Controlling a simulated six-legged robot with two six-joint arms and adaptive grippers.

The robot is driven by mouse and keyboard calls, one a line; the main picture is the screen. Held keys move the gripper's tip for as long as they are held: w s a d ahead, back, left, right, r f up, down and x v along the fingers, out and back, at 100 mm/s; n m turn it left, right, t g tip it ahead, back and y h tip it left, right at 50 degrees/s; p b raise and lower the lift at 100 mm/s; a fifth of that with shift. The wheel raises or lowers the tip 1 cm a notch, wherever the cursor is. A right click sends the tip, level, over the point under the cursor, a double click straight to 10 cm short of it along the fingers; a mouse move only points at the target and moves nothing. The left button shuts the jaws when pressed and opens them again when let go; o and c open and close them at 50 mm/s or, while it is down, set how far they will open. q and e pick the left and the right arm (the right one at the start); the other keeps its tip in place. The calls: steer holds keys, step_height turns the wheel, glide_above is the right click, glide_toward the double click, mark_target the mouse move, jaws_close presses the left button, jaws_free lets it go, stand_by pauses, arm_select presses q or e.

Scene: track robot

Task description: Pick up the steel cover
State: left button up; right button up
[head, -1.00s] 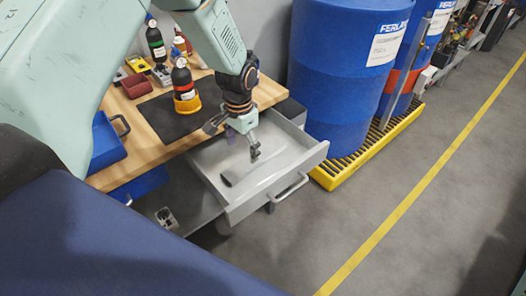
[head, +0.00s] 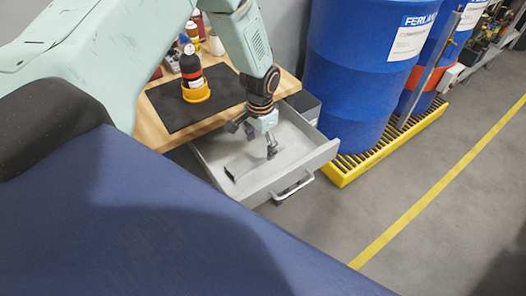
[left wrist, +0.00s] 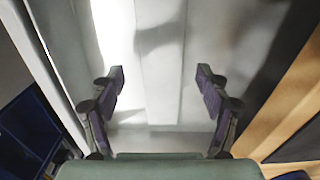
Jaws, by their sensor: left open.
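The open grey drawer (head: 213,176) hangs out of the workbench in the head view. In the left wrist view a pale flat strip (left wrist: 160,75) lies in the drawer; it seems to be the steel cover, though its edges are faint. In the head view I cannot pick it out from the drawer floor. My left gripper (head: 254,141) is over the drawer, pointing down. In the left wrist view its two fingers (left wrist: 160,90) are wide apart with nothing between them, on either side of the strip's near end. My right gripper is not in view.
The wooden bench top (head: 153,122) holds a dark mat (head: 222,98) and a bottle in a yellow holder (head: 195,93). Blue barrels (head: 350,75) stand on a yellow grated pallet (head: 345,172) right of the drawer. Grey floor (head: 370,205) is free in front.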

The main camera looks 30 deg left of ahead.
mark_target(262, 153)
arm_select(q)
steer(key=f, duration=0.2)
steer(key=shift+a+f, duration=0.2)
steer(key=shift+f, duration=0.15)
steer(key=shift+d+r, duration=0.2)
steer(key=shift+c, duration=0.4)
steer(key=shift+w+a+f, duration=0.1)
steer(key=shift+a+f, duration=0.1)
steer(key=c, duration=0.4)
steer(key=shift+d+r, duration=0.15)
steer(key=c, duration=0.9)
